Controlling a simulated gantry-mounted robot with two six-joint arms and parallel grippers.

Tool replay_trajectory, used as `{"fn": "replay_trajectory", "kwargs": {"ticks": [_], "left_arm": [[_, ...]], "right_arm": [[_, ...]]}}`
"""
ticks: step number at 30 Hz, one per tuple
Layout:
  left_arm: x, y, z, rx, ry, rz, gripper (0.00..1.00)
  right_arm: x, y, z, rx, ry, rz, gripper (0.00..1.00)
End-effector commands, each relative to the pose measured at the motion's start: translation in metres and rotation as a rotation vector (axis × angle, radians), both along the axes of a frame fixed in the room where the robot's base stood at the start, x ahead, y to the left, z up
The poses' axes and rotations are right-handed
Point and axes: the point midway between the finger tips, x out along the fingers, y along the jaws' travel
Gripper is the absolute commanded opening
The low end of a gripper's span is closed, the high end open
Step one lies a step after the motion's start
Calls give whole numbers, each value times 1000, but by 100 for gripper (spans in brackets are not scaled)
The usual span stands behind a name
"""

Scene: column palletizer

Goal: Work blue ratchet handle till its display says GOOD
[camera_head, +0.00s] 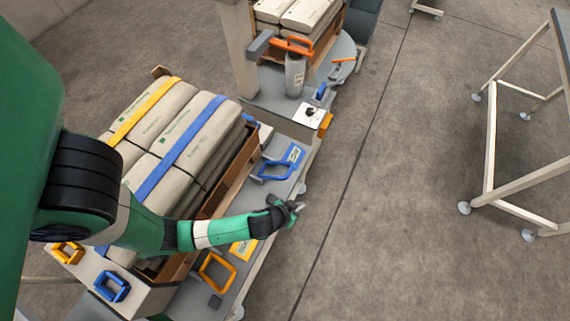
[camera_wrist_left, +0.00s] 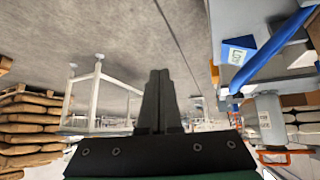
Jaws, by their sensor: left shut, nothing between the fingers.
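The blue ratchet handle (camera_head: 275,171) is on the grey ledge beside the strapped sacks, at the end of the blue strap (camera_head: 182,146). Its blue housing carries a small pale display (camera_head: 293,154), too small to read. In the left wrist view the blue handle (camera_wrist_left: 280,40) shows at the upper right, with a pale label or display (camera_wrist_left: 238,54) whose text I cannot make out. My left gripper (camera_head: 297,208) is shut and empty, below and right of the blue handle in the head view and apart from it. It points upward in the left wrist view (camera_wrist_left: 159,76). My right gripper is not in view.
A yellow ratchet handle (camera_head: 217,272) lies on the same ledge nearer the camera. Stacked sacks (camera_head: 130,155) stand to the left under yellow and blue straps. An orange handle (camera_head: 292,45) is at the back. Open floor (camera_head: 390,220) lies to the right, before a metal frame (camera_head: 490,150).

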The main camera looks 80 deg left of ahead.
Motion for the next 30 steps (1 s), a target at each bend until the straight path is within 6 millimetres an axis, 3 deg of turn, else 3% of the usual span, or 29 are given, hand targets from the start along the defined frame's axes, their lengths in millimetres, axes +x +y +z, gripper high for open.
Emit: {"fn": "replay_trajectory", "kwargs": {"ticks": [3, 8, 13, 18, 24, 30], "left_arm": [[-7, -22, 1, -49, 61, -169, 0], [-20, -20, 25, -161, 34, -279, 0], [-31, 11, 69, -255, -131, -211, 0], [-54, 61, 107, -321, -297, 34, 0], [-95, 108, 114, -313, -345, 283, 0], [-109, 122, 113, -305, -353, 359, 0]], "right_arm": [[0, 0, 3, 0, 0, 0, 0], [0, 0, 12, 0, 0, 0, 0], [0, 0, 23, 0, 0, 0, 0], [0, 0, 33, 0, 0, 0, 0], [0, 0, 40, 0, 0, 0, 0], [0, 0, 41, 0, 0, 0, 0]]}}
